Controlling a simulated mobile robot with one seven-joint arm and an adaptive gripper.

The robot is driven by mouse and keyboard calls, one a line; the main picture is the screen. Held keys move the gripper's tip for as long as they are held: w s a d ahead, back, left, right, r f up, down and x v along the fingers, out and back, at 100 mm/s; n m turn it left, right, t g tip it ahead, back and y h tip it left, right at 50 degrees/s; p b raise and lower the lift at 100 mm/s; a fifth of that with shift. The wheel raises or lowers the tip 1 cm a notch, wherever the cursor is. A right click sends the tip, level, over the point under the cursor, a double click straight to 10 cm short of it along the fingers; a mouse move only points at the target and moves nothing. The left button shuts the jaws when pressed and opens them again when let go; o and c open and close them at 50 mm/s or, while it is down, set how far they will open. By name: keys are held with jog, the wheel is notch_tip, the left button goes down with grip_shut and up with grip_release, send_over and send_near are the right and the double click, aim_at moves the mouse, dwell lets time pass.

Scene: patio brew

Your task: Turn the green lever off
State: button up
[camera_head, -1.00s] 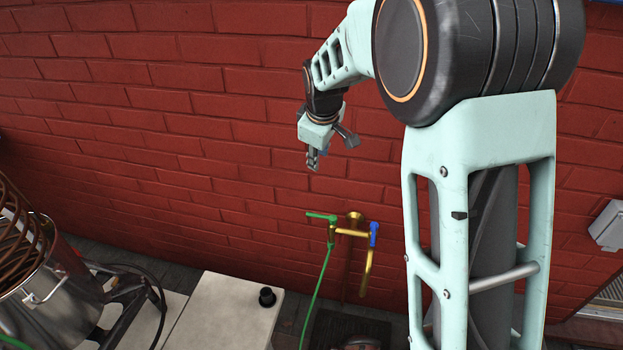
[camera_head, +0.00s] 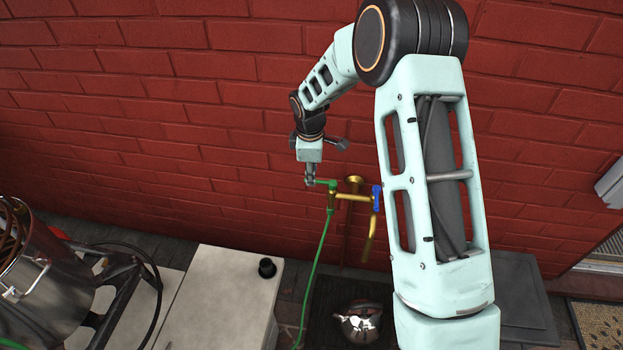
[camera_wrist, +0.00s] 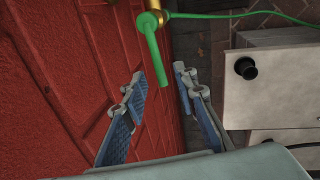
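The green lever (camera_head: 325,183) sits on top of a brass tap (camera_head: 352,197) fixed to the brick wall. In the wrist view the green lever (camera_wrist: 157,55) points toward my gripper, its free end near the gap between the fingertips. My gripper (camera_head: 310,181) is just left of the lever's free end in the head view. In the wrist view my gripper (camera_wrist: 160,84) is open, with one blue-padded finger on each side. I cannot tell if a finger touches the lever. A blue lever (camera_head: 376,197) is on the tap's right branch.
A green hose (camera_head: 316,270) hangs from the tap's left branch. A white cabinet (camera_head: 225,295) with a black knob stands at lower left, and a steel pot (camera_head: 50,285) is further left. A shiny kettle (camera_head: 360,322) is below the tap. The red brick wall (camera_head: 150,110) is close behind.

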aim_at(319, 183)
jog(key=shift+w+f, duration=0.15)
jog(key=shift+f, duration=0.55)
jog(key=shift+w+f, duration=0.15)
jog(key=shift+f, duration=0.55)
jog(key=shift+c, duration=0.5)
grip_shut()
